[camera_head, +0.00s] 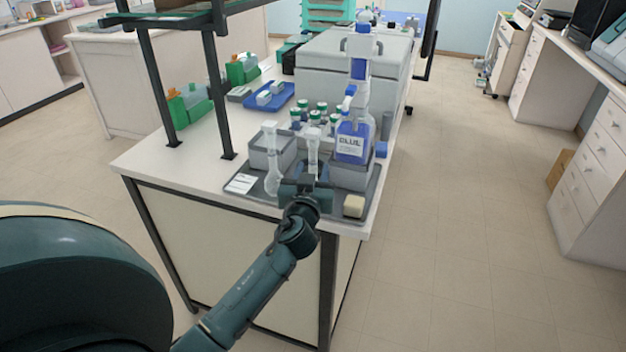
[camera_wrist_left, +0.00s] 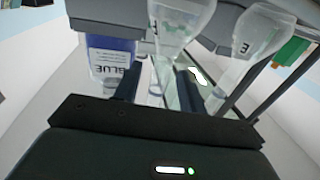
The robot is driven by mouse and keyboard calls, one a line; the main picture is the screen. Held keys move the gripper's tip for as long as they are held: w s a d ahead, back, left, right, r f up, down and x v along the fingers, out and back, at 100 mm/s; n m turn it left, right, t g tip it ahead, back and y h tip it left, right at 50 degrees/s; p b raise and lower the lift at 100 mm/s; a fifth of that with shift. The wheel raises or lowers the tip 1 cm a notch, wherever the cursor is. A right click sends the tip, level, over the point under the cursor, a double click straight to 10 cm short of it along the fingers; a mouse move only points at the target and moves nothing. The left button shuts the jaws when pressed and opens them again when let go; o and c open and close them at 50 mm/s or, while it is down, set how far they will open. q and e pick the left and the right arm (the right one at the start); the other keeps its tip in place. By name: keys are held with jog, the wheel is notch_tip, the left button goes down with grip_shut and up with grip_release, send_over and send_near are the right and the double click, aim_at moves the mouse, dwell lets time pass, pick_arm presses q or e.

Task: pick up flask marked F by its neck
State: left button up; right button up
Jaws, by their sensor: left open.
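Two clear flasks stand on the grey tray (camera_head: 235,192).
A blue-labelled bottle (camera_head: 353,142) stands in a grey bin (camera_head: 350,177) right of the gripper. Another grey bin (camera_head: 258,157) is behind the left flask. A white card (camera_head: 241,184) and a sponge-like block (camera_head: 354,206) lie on the tray. Green-capped bottles (camera_head: 315,116) stand behind.

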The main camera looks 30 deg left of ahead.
pick_arm(q)
jog(key=shift+x, duration=0.8)
jog(key=shift+f, duration=0.1)
jog(key=shift+c, duration=0.3)
jog(key=c, duration=0.7)
